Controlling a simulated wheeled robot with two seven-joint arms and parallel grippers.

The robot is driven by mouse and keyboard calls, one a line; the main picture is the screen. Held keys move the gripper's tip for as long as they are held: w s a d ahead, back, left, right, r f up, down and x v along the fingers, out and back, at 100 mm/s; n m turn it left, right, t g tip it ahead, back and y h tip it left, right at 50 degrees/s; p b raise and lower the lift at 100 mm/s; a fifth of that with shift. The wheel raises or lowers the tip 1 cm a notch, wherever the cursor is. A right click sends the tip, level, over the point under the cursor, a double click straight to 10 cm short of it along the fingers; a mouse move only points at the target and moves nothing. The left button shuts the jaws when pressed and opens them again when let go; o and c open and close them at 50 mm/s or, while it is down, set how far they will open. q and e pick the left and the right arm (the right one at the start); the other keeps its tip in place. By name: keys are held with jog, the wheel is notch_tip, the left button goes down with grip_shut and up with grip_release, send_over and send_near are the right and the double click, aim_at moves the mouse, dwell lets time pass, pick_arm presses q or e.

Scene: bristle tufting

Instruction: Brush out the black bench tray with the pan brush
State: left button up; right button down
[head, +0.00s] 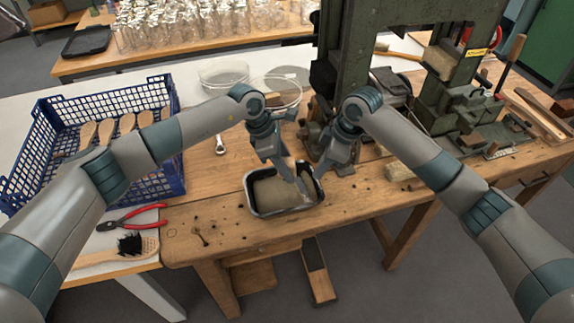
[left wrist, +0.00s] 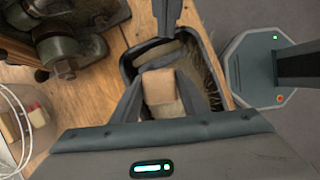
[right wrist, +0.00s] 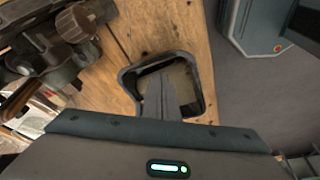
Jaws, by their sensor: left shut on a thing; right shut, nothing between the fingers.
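The black bench tray (head: 250,197) lies on the wooden bench near its front edge, with tan material over its floor. It also shows in the left wrist view (left wrist: 128,68) and right wrist view (right wrist: 127,84). My left gripper (head: 298,183) is low over the tray's right part, shut on a pale wooden piece (left wrist: 159,87), which looks like the pan brush's handle. Dark bristle-like strands show beside it; the fingers hide much of the brush. My right gripper (head: 320,172) is shut and empty at the tray's right end; its fingers (right wrist: 160,82) overlap the tray in the right wrist view.
A blue crate (head: 95,105) with wooden brush backs stands left. Red-handled pliers (head: 132,217) and a black-bristled brush (head: 132,246) lie at the front left. Clear bowls (head: 277,92) stand behind the tray. A green machine (head: 350,60) stands behind and right.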

jog(key=shift+r, duration=1.1)
jog(key=shift+r, duration=0.15)
jog(key=v, duration=1.1)
jog(key=shift+d+r, duration=0.2)
jog(key=shift+r, duration=0.15)
jog(key=shift+s, duration=0.1)
